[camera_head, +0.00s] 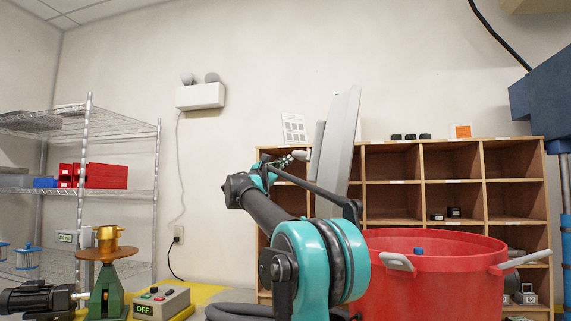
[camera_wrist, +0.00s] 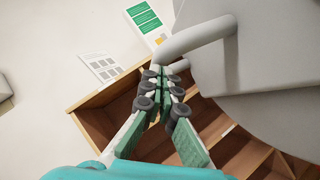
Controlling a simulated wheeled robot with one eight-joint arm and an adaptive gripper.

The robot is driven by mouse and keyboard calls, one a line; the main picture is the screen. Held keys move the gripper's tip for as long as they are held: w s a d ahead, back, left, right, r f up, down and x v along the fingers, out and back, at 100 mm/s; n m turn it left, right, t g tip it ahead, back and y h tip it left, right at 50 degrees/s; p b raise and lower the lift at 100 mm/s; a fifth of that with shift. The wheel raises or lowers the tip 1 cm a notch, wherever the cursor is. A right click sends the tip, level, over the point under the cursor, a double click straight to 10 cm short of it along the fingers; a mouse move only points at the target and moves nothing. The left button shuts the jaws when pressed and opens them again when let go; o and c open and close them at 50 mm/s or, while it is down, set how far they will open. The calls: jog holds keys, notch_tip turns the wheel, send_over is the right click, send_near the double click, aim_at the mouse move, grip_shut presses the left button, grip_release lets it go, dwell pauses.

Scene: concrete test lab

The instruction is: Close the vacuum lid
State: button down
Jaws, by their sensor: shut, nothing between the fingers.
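The vacuum lid (camera_head: 342,135) is a pale grey plate seen nearly edge-on in the head view, standing almost upright, so it is open. In the wrist view its grey face (camera_wrist: 270,65) fills the upper right, with a curved tubular handle (camera_wrist: 195,38) on it. My gripper (camera_head: 288,160) is at the left of the lid, close to the handle. In the wrist view my green-padded fingers (camera_wrist: 168,78) are shut and empty, their tips near the handle's lower end. I cannot tell whether they touch it. The lid's lower edge and hinge are hidden behind my arm.
A red tub (camera_head: 435,285) with grey handles stands at lower right. A wooden cubby shelf (camera_head: 455,160) stands behind the lid. A wire rack (camera_head: 120,190) and a control box (camera_head: 162,304) reading OFF are at left. Bare wall lies left of my gripper.

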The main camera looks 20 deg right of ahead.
jog(key=shift+d, duration=0.1)
jog(key=s+d+r+m+g, duration=0.1)
jog(key=s+d, duration=0.1)
jog(key=s+d+r+m+g, duration=0.1)
jog(key=s+d+r+m, duration=0.1)
jog(key=d, duration=0.1)
jog(key=s+d+r+m+g+y, duration=0.1)
jog(key=d+r, duration=0.1)
jog(key=d, duration=0.1)
jog(key=shift+s+d+m, duration=0.15)
jog(key=shift+s+m, duration=0.25)
jog(key=s+d+m, duration=0.1)
jog(key=s+d, duration=0.1)
jog(key=d, duration=0.1)
jog(key=s+d+m+g+y, duration=0.1)
jog(key=s+d, duration=0.1)
jog(key=s+d+r+m+y, duration=0.1)
jog(key=d, duration=0.2)
jog(key=shift+s+d+m+g, duration=0.3)
jog(key=shift+s+g, duration=0.1)
jog(key=s+d+f+m+y, duration=0.2)
jog(key=s+d+f, duration=0.3)
jog(key=d, duration=0.3)
jog(key=s+d+f+m+y, duration=0.2)
jog(key=s+d+f, duration=0.3)
jog(key=d, duration=0.4)
jog(key=shift+s+d+m+y, duration=0.15)
jog(key=shift+s+m+y, duration=0.25)
jog(key=shift+s, duration=0.45)
jog(key=shift+s, duration=0.1)
